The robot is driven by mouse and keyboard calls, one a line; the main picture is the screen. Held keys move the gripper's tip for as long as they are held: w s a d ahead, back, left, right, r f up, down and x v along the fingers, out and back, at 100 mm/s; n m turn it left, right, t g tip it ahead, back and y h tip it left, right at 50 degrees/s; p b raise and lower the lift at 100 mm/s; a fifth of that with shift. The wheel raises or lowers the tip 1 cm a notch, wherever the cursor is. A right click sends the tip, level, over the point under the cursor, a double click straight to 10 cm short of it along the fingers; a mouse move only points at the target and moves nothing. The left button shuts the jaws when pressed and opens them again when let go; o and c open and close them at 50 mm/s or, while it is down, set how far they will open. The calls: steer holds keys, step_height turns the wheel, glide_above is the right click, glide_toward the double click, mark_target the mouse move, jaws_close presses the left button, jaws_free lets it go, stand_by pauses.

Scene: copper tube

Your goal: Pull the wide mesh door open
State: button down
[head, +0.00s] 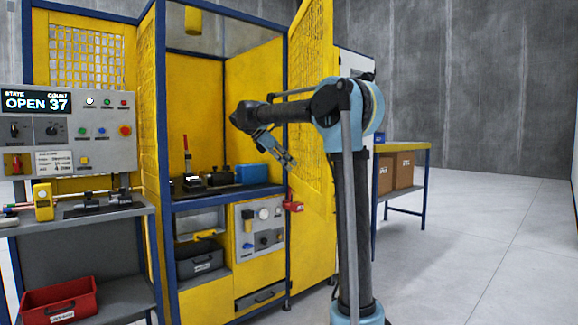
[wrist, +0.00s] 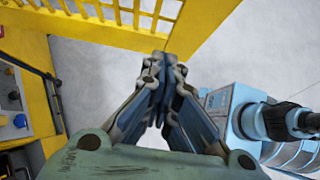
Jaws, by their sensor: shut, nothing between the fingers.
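The wide mesh door (head: 312,110) is yellow with a mesh upper panel and stands swung open on the right side of the yellow and blue cabinet. A red handle or latch (head: 293,206) sits low near its edge. In the wrist view the door (wrist: 215,18) crosses the top, with its mesh at upper left. My gripper (head: 290,162) is in front of the door, between it and the cabinet opening. In the wrist view my gripper (wrist: 160,62) has its fingertips together, with nothing held. Whether the fingertips touch the door I cannot tell.
A control panel (head: 70,130) reading OPEN 37 stands at left above a bench. A red bin (head: 58,303) is on its lower shelf. A yellow-topped table with cardboard boxes (head: 403,170) stands behind my arm. The floor (head: 480,250) at right is clear.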

glide_toward(320, 184)
step_height(320, 184, down, 3)
steer(key=a, duration=0.1)
steer(key=shift+w+d, duration=0.15)
steer(key=shift+d, duration=1.95)
